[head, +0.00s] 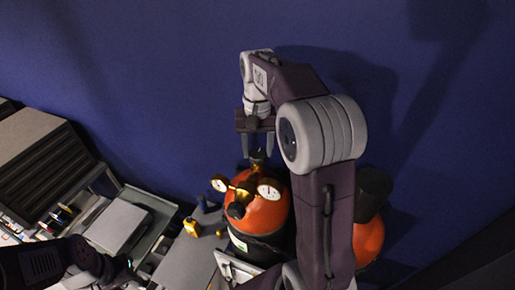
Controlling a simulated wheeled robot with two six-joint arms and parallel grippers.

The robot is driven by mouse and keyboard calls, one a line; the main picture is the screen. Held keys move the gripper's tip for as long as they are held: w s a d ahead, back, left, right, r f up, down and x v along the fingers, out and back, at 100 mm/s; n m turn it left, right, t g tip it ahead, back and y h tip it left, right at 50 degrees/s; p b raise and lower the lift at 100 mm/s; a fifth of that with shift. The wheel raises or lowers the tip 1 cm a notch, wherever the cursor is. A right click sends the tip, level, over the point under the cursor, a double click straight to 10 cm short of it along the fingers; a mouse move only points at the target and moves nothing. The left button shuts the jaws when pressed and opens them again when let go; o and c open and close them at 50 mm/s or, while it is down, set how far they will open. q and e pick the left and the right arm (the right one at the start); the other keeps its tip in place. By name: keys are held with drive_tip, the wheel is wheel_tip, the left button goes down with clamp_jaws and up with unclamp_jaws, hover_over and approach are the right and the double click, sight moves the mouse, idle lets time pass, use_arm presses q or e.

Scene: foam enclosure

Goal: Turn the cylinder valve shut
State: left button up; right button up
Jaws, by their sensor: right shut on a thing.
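An orange gas cylinder (264,212) stands below the middle of the head view, with a dark band around it. A brass regulator with two round gauges, the left gauge (220,184) and the right gauge (268,190), sits at its top. My right gripper (258,146) points down over the cylinder top and is shut on the dark valve knob (258,157). The knob is partly hidden between the fingers, and its turn position cannot be told. My left arm shows at the lower left; its gripper cannot be made out.
A second orange cylinder (368,243) with a dark cap stands at the right, partly behind my right arm. A grey cabinet (35,160) and a tray with a grey box (117,226) are at the left. A blue wall closes off the back.

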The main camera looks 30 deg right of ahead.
sight(258, 152)
drive_tip(key=shift+s+f, duration=0.1)
idle(0.3)
drive_tip(key=o, duration=1.4)
drive_tip(key=shift+c, duration=0.2)
drive_tip(key=shift+r, duration=0.4)
wheel_tip(258, 152, up, 8)
drive_tip(key=shift+r, duration=0.15)
